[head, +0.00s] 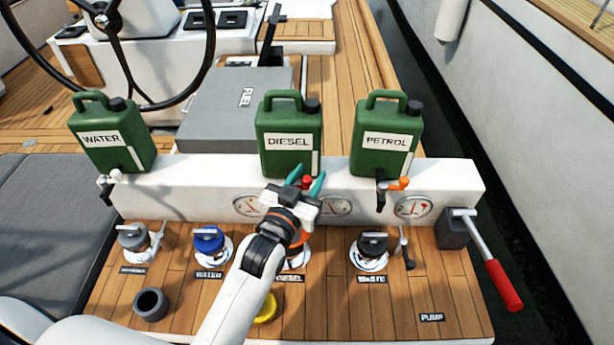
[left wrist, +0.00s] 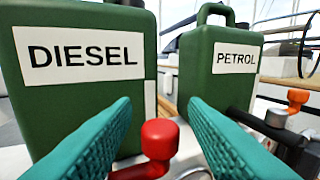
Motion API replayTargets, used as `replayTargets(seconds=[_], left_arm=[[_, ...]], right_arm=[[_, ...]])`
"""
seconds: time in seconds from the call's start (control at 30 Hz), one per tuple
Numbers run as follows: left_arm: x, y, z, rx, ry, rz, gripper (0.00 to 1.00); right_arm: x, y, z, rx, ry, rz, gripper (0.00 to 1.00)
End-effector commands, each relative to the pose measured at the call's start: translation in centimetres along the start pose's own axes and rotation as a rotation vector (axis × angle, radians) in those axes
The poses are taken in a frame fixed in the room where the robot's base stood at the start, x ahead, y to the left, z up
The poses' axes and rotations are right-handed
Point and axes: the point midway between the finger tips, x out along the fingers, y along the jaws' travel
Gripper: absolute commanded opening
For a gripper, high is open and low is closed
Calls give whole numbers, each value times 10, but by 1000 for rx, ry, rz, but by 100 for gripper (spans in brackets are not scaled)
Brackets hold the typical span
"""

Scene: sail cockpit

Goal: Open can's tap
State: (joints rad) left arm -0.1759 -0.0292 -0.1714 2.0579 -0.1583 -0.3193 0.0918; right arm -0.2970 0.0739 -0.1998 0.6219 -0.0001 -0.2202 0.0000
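Three green cans stand on a white ledge: the WATER can (head: 113,133), the DIESEL can (head: 290,134) and the PETROL can (head: 387,136). The DIESEL can has a red tap (head: 307,182) at its lower front; the red knob also shows in the left wrist view (left wrist: 160,139). The WATER can has a white tap (head: 110,180) and the PETROL can an orange tap (head: 398,184). My left gripper (head: 307,180) is open, with its teal fingers on either side of the red knob and gaps between. The right gripper is not in view.
Gauges (head: 413,207) line the ledge's front. Below, the wooden deck carries the blue WATER cap (head: 209,241), the black WASTE cap (head: 374,246) and a red-handled pump lever (head: 502,283) at the right. A steering wheel (head: 105,20) is at the upper left.

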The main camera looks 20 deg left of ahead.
Motion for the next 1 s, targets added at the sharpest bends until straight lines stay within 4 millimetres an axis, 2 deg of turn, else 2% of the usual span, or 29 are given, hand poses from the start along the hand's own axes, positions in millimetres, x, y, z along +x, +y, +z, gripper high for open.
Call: replayTargets(seconds=[0.13,0.17,0.4,0.77,1.0], left_arm=[[0,0,0,0,0,0,40],[0,0,0,0,0,0,37],[0,0,0,0,0,0,0],[-3,0,1,5,1,-59,0],[-8,0,2,12,3,-216,0]], right_arm=[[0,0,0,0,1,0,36],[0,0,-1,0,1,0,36],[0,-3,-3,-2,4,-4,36],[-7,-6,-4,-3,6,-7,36],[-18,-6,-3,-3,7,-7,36]])
